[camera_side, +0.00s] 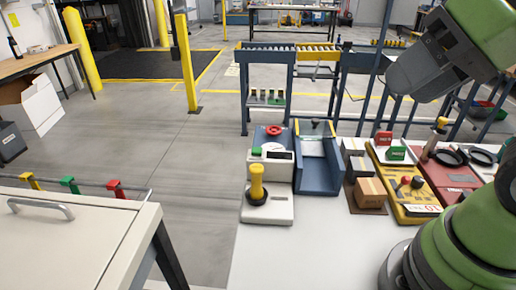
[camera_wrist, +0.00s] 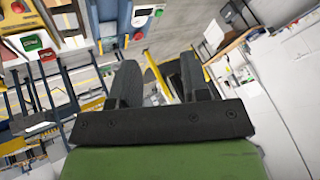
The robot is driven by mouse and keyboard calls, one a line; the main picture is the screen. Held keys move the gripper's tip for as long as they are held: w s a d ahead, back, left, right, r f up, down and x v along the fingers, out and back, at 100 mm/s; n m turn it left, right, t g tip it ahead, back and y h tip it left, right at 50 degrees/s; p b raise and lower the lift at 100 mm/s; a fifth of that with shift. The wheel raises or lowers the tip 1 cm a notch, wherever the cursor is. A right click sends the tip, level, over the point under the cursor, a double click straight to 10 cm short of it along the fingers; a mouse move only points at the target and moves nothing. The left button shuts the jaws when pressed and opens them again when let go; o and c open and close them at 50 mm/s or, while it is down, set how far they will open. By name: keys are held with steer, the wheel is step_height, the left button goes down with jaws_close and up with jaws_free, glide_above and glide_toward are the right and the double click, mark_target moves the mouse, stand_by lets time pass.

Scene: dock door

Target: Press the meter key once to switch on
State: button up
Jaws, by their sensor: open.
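A small white meter-like unit (camera_side: 277,156) with a dark display stands on the white table, right of centre in the side view. A green key (camera_side: 257,151) sits at its upper left. What looks like the same white unit with a green key (camera_wrist: 143,12) shows at the top of the wrist view. My gripper (camera_wrist: 158,65) is open, its two dark fingers apart with nothing between them. In the side view the grey end of my arm is high at the upper right, well away from the green key; its fingertips cannot be made out there.
A yellow knob (camera_side: 257,182) on a white base stands in front of the unit, and a red ring (camera_side: 274,130) behind it. A blue chute (camera_side: 318,170), a cardboard box (camera_side: 370,191) and a yellow panel (camera_side: 402,198) lie to the right. The front of the table is clear.

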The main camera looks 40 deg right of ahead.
jaws_close()
stand_by(1.5)
